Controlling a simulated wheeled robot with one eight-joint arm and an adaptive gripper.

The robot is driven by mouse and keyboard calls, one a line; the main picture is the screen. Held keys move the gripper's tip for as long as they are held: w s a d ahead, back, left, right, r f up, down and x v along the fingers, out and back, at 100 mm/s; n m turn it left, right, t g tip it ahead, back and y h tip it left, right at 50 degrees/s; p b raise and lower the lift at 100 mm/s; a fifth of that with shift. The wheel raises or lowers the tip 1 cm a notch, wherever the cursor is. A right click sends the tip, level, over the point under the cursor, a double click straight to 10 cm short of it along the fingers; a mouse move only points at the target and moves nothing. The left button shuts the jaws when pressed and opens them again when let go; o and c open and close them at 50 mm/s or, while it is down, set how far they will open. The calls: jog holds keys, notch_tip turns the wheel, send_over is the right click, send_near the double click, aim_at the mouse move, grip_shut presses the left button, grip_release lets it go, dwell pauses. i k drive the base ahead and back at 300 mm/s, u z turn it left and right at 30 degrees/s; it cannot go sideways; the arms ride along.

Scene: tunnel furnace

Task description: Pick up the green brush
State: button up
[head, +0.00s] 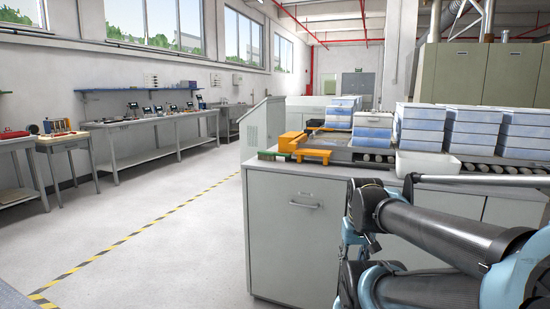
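A green brush (271,155) lies on the near left corner of the grey cabinet's top (330,168). It looks small, with a reddish-brown part at its right end. It is close to the left side of a yellow-orange bracket-like piece (313,156). My arm shows at the lower right, in front of the cabinet, apart from the brush. My gripper cannot be made out in this view.
The grey cabinet (295,225) has a handled front. Open floor (190,245) with a yellow-black line lies left. Workbenches (150,133) line the left wall.

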aim_at(267, 156)
jog(key=i, duration=0.9)
jog(key=u, duration=0.05)
